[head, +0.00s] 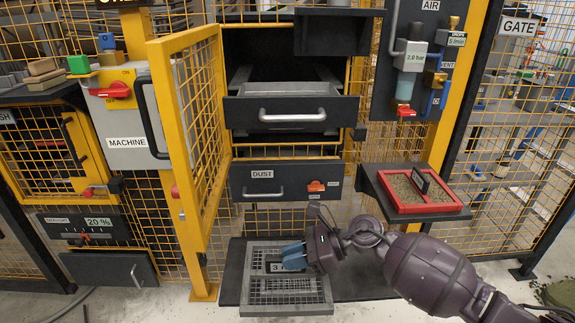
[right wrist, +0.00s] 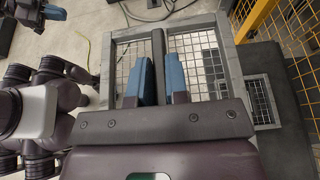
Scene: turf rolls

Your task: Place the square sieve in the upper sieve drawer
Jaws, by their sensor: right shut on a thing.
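The square sieve (head: 286,292) is a grey frame with wire mesh, low in front of the enclosure at the dark bottom platform. In the right wrist view the sieve (right wrist: 108,75) shows two mesh panels and a dark bar (right wrist: 158,45) across its middle. My right gripper (head: 294,257) is shut on this bar; its blue fingers (right wrist: 161,82) lie on both sides of it. The upper sieve drawer (head: 243,113) is pulled out, with a silver handle and a grey interior. What seems to be my left gripper (right wrist: 52,13) shows partly at the top left of the wrist view; its fingers are unclear.
A yellow mesh door (head: 190,130) stands open left of the drawers. The dust drawer (head: 240,183) is below the upper one. A red-framed tray (head: 408,208) with a dark handle sits on a shelf at right. A dark platform (head: 232,275) lies under the sieve.

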